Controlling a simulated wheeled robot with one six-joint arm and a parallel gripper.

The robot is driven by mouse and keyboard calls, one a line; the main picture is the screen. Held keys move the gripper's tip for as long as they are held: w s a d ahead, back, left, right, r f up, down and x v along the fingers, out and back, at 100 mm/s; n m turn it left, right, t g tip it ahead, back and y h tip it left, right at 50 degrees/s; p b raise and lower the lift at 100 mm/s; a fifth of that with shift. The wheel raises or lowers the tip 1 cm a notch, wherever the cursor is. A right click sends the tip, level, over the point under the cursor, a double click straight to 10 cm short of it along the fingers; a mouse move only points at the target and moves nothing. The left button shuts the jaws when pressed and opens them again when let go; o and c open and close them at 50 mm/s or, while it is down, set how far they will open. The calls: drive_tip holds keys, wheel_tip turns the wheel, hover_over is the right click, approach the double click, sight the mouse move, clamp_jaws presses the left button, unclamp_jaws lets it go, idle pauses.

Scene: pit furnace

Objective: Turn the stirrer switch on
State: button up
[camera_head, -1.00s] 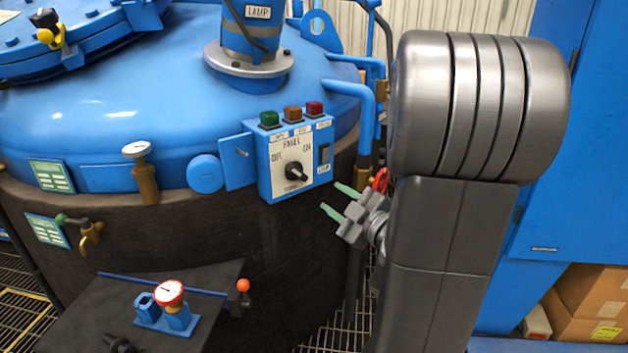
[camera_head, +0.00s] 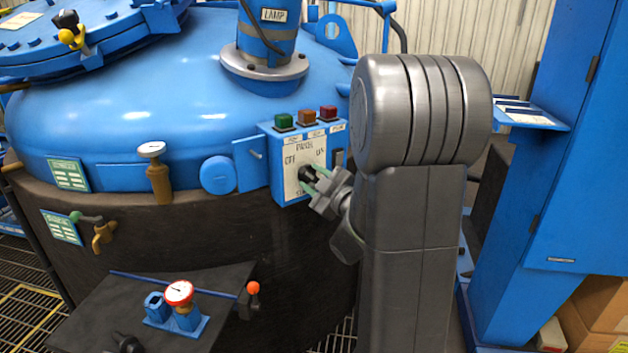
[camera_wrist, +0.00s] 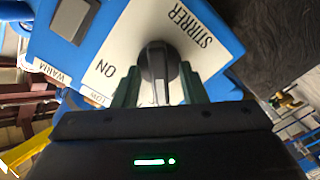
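The stirrer switch (camera_head: 307,174) is a dark round knob on the white plate of the blue control box (camera_head: 264,136). The plate reads OFF on the left and ON on the right in the head view. The wrist view shows the knob's raised grey handle (camera_wrist: 157,72) near the words STIRRER and ON. My gripper (camera_head: 313,180) is at the knob, with one green finger (camera_wrist: 128,88) on each side of the handle. The fingers look open, with small gaps to the handle. The handle's near end is partly hidden by my gripper.
Green (camera_head: 284,122), orange (camera_head: 306,117) and red (camera_head: 328,113) lamps sit on top of the box. A grey rocker switch (camera_wrist: 75,18) is beside the plate. A gauge (camera_head: 179,293) and an orange-tipped lever (camera_head: 250,297) stand on a shelf below.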

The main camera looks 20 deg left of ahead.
clamp_jaws()
drive_tip(key=shift+m, duration=0.3)
drive_tip(key=m, duration=0.4)
drive_tip(key=shift+w+p, duration=0.1)
drive_tip(key=shift+p, duration=0.2)
drive_tip(key=m+p, duration=0.1)
drive_tip(key=m, duration=0.4)
drive_tip(key=shift+r, duration=0.1)
drive_tip(key=m+p, duration=0.1)
drive_tip(key=m, duration=0.3)
drive_tip(key=shift+w+d+p, duration=0.1)
drive_tip(key=shift+p, duration=0.3)
drive_tip(key=shift+m+p, duration=0.65)
drive_tip(key=shift+m, duration=1.55)
